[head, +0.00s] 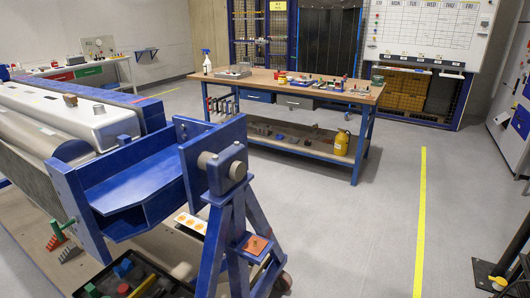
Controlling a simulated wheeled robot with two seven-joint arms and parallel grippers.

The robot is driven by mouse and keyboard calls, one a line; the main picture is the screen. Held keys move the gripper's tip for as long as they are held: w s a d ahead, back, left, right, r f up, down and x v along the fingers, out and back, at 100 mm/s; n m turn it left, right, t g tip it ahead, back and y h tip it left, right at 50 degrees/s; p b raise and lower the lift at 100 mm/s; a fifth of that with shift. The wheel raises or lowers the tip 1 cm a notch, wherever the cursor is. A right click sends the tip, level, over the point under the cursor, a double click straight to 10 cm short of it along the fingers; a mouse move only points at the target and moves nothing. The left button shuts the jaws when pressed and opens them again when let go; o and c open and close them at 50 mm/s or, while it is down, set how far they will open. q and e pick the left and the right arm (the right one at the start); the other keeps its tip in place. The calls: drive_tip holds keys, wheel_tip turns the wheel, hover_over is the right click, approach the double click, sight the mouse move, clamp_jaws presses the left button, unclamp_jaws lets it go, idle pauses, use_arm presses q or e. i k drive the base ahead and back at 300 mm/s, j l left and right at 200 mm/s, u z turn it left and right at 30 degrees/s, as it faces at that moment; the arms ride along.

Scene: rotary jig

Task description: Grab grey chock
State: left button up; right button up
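A small dark grey ridged piece (70,254) lies low at the left, beside the foot of the blue rotary jig (130,180). It may be the grey chock, but it is too small to be sure. A similar red ridged piece (56,242) is just behind it, with a green part at its top. Several small pieces, some of them grey, lie on the lower shelf of the workbench (300,146), too small to tell apart. Neither of my grippers is in view.
A black tray (172,287) with coloured pieces lies at the bottom left, by the jig's legs. The workbench, with a spray bottle (207,62) and a yellow jug (342,143), stands behind the jig. The grey floor (370,230) is clear around the yellow line (421,220).

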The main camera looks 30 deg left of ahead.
sight(72, 250)
drive_tip(key=j+z, duration=0.1)
drive_tip(key=j, duration=0.35)
drive_tip(key=k+j, duration=0.1)
drive_tip(key=j, duration=0.3)
drive_tip(key=k+j+z, duration=0.15)
drive_tip(key=j, duration=0.3)
drive_tip(key=j+z, duration=0.1)
drive_tip(key=j, duration=0.35)
drive_tip(key=k+j, duration=0.1)
drive_tip(key=j, duration=0.3)
drive_tip(key=k+j+z, duration=0.15)
drive_tip(key=j, duration=0.25)
